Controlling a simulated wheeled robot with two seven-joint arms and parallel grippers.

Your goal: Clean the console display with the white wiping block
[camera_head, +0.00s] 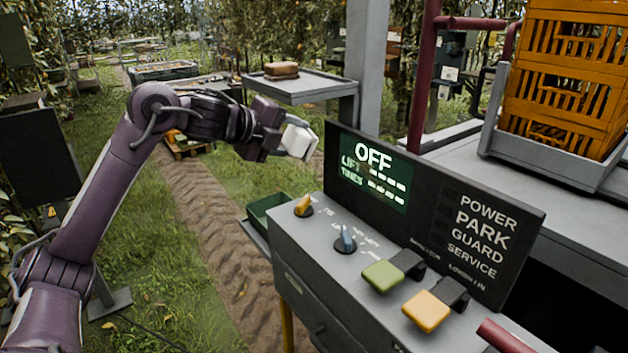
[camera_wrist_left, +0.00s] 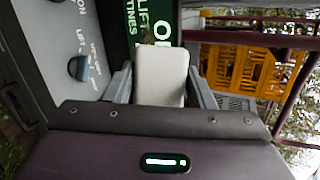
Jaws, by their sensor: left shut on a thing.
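The console display (camera_head: 374,173) is a green screen reading OFF, with LIFT and TINES below, set in a dark upright panel. A brownish smudge appears to lie on it near the LIFT line. My left gripper (camera_head: 283,139) is shut on the white wiping block (camera_head: 298,140) and holds it in the air, left of the display and apart from it. In the left wrist view the white block (camera_wrist_left: 160,78) sits between the two fingers and hides part of the display (camera_wrist_left: 144,25) behind it. My right gripper is not in view.
Orange crates (camera_head: 565,85) stand at the right. A grey shelf (camera_head: 300,88) with a brown object is behind the gripper.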

